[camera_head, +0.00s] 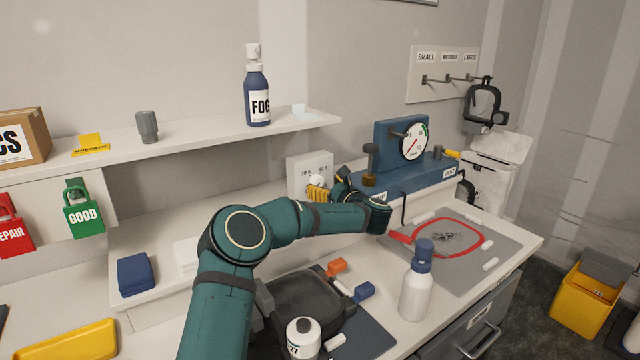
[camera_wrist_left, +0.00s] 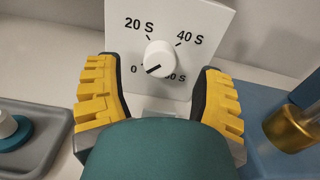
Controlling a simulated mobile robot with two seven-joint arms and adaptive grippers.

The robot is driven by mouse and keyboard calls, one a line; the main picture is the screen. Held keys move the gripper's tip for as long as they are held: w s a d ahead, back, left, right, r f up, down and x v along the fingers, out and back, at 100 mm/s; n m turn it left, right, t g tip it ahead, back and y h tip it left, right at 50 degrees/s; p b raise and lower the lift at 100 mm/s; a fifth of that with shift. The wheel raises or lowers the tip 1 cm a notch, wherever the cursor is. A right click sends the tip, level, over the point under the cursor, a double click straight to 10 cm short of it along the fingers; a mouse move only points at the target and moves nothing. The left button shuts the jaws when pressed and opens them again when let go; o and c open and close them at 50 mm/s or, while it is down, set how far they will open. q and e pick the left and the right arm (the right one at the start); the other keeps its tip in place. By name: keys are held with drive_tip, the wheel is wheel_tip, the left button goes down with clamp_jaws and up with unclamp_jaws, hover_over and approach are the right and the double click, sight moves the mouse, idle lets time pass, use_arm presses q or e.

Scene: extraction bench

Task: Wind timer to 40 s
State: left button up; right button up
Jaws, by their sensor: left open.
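The timer is a white box (camera_head: 298,177) at the back of the bench, left of the blue gauge unit. In the left wrist view, its white face (camera_wrist_left: 205,25) shows the marks 0, 20 S, 40 S and a partly covered one that looks like 60 S. Its round white knob (camera_wrist_left: 161,56) has a black line pointing down-left, near the 0. My left gripper (camera_head: 329,186) is open in front of the timer. In the left wrist view, its yellow-padded fingers (camera_wrist_left: 160,88) stand wide on either side of the knob, apart from it. My right gripper is not in view.
A blue gauge unit (camera_head: 398,185) stands close right of the timer. A shelf (camera_head: 215,133) with a FOG bottle (camera_head: 257,97) is above left. A white bottle with blue cap (camera_head: 415,290) and a grey mat (camera_head: 465,270) with a red ring are at the front right.

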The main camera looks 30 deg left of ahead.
use_arm(q)
drive_tip(key=shift+v, duration=2.2)
